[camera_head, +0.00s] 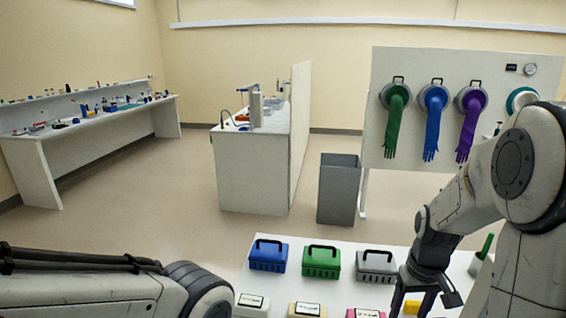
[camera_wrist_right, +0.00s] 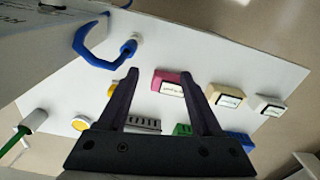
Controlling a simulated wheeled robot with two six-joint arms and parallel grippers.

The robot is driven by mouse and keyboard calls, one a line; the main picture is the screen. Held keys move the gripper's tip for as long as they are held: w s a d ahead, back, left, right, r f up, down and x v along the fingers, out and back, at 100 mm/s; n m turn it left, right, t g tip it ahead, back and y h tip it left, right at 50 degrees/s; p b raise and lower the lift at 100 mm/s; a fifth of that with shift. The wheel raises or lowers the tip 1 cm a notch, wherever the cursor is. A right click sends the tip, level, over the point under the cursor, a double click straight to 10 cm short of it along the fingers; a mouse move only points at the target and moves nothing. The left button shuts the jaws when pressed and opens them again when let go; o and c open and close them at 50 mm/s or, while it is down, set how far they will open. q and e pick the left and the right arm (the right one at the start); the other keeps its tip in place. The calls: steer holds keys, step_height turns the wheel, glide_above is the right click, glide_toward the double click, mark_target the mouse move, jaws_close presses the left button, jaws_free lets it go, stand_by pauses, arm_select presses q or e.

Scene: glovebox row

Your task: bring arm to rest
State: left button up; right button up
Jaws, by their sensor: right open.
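My right gripper (camera_head: 412,300) hangs pointing down over the right part of the white table (camera_head: 341,277), its jaws open. In the right wrist view the two dark fingers (camera_wrist_right: 160,75) stand apart with nothing held between them. The pink labelled box (camera_wrist_right: 170,86) shows just beyond and between the fingers; contact cannot be told. My left arm (camera_head: 95,292) lies across the lower left of the head view, and its gripper is out of frame.
Blue (camera_head: 268,255), green (camera_head: 321,262) and grey (camera_head: 376,265) baskets stand on the table behind labelled boxes (camera_head: 250,305). A blue curved hook (camera_wrist_right: 93,55) and green-handled tool (camera_head: 485,247) are near the right gripper. A grey bin (camera_head: 339,188) and glove panel (camera_head: 415,70) stand beyond.

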steer(key=s+a+r+n, duration=0.2)
steer(key=a, duration=0.6)
steer(key=s+a+r+n, duration=0.2)
steer(key=a, duration=0.6)
steer(key=s+a+r+n, duration=0.1)
steer(key=s+a+n, duration=0.3)
steer(key=s+a, duration=0.5)
steer(key=s, duration=0.4)
steer(key=shift+r+y, duration=0.35)
steer(key=shift+y, duration=0.05)
